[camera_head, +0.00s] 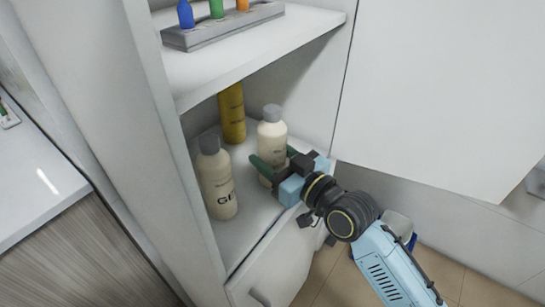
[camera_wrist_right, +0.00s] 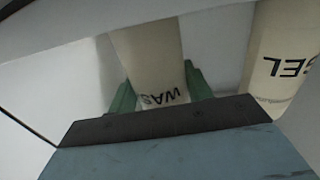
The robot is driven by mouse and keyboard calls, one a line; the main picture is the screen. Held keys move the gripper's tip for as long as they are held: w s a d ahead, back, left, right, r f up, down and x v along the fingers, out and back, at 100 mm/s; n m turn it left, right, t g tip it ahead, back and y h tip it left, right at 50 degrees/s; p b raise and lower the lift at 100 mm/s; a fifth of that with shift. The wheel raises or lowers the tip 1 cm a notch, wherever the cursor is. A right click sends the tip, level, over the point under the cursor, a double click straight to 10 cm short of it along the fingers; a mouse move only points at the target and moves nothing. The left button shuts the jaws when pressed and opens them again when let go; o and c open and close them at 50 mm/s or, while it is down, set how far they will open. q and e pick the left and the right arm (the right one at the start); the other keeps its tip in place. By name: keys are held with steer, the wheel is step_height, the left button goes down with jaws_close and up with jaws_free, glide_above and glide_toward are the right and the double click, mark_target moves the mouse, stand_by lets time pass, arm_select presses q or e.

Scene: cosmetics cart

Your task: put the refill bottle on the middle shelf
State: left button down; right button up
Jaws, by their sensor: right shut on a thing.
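A cream bottle with a grey cap, which I take to be the refill bottle (camera_head: 271,137), is upright at the right side of the middle shelf (camera_head: 238,236). My right gripper (camera_head: 273,163) reaches in from the right with its green fingers shut around the bottle. In the right wrist view the bottle (camera_wrist_right: 149,60) is between the fingers, with part of its dark lettering showing. Its base is hidden by the gripper in the head view, so I cannot tell whether it touches the shelf. My left gripper is not in view.
A cream bottle marked GEL (camera_head: 217,184) stands at the front left of this shelf, and a yellow bottle (camera_head: 232,113) stands behind. The upper shelf (camera_head: 262,41) holds a grey rack (camera_head: 222,27) of coloured items. An open cabinet door (camera_head: 440,95) is at the right.

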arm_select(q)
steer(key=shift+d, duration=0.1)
arm_select(e)
steer(key=o, duration=1.2)
steer(key=shift+f, duration=0.1)
steer(key=shift+c, duration=0.2)
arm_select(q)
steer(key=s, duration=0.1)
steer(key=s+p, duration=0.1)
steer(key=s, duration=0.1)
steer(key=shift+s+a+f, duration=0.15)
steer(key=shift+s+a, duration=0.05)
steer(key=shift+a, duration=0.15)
arm_select(e)
steer(key=v, duration=1.2)
